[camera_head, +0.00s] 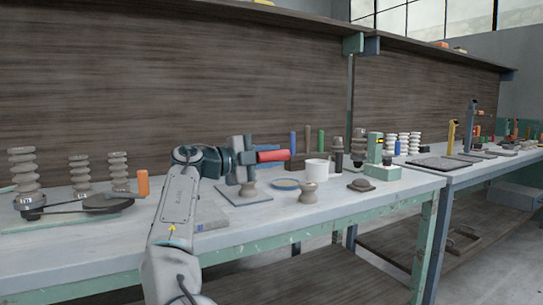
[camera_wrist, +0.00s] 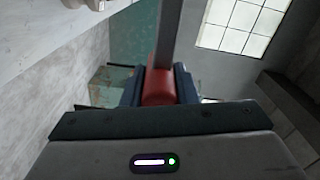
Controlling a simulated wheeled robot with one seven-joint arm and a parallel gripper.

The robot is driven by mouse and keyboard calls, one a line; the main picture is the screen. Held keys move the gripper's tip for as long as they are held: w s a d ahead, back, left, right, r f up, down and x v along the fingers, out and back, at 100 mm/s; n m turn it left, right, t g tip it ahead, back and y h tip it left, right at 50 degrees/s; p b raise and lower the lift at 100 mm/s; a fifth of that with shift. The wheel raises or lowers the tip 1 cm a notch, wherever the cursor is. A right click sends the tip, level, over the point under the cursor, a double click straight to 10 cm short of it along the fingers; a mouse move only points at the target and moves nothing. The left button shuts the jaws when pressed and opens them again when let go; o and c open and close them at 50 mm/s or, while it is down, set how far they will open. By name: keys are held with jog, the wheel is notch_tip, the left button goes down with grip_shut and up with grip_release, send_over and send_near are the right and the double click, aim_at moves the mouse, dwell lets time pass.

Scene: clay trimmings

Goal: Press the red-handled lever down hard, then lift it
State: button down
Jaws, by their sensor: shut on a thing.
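The red handle (camera_head: 272,155) of the lever shows in the head view just right of my gripper (camera_head: 266,152), above the workbench. In the wrist view the red handle (camera_wrist: 158,88) sits between the two dark blue fingers of my gripper (camera_wrist: 158,82), which are shut on it. A grey lever bar (camera_wrist: 168,35) runs from the handle towards the top of that view. My gripper hides much of the lever and its mount in the head view.
The workbench (camera_head: 340,205) carries a flat dark plate (camera_head: 236,197), a small clay piece (camera_head: 308,193), a white cup (camera_head: 317,170) and a blue-rimmed dish (camera_head: 286,184) close by. Stacked clay forms (camera_head: 23,170) stand at left. The front right of the bench is fairly clear.

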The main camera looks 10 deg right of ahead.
jog(key=c, duration=1.1)
grip_release()
jog(key=p+v, duration=0.3)
jog(key=v, duration=1.1)
jog(key=shift+s, duration=0.1)
